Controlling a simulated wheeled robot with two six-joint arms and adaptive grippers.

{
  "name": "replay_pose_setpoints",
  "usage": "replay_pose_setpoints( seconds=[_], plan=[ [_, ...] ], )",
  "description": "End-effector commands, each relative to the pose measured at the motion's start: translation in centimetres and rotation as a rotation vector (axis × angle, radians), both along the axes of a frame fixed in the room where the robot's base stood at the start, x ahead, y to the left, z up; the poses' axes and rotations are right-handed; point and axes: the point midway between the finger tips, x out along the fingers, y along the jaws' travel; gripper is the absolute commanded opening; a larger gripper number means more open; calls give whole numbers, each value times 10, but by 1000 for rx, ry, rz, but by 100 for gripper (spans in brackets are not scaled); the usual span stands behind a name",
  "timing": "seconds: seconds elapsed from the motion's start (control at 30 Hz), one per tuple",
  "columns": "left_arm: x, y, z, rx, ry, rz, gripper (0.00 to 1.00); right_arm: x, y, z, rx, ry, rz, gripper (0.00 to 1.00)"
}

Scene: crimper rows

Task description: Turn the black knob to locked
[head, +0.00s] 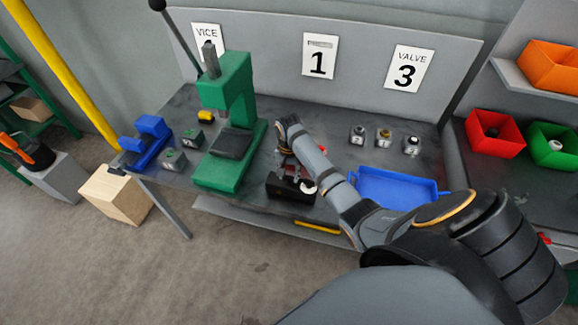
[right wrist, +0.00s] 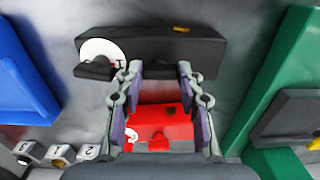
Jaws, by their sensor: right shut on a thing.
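The black knob (right wrist: 96,71) is a short lever on a white dial marked 1 (right wrist: 104,52), on the left end of a black box (right wrist: 185,50). In the head view the black box (head: 288,188) sits near the table's front edge. My right gripper (right wrist: 159,72) is beside the knob, its left fingertip close to the lever's right end; I cannot tell whether they touch. The fingers partly hide a white disc there. My left gripper is out of view.
A green press (head: 228,120) stands left of the black box, and a blue tray (head: 395,190) lies to the right. Several small numbered blocks (head: 384,138) stand behind the tray. A blue vice (head: 148,140) is at the table's left end.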

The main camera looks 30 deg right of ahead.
Motion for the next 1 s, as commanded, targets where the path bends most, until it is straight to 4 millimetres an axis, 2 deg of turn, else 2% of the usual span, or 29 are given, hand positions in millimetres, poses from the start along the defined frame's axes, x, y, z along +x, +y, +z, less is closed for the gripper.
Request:
replay_pose_setpoints(
  seconds=[0.43,0.47,0.6,0.87,1.0],
  plan=[
    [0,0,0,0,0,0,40,0,0,-1,0,1,-9,6],
    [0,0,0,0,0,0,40,0,0,-1,0,1,-9,41],
    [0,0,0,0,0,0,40,0,0,0,0,1,-8,60],
    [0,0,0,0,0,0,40,0,0,0,0,0,-8,60],
    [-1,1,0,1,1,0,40,1,0,11,-1,-2,-8,60]
  ],
)
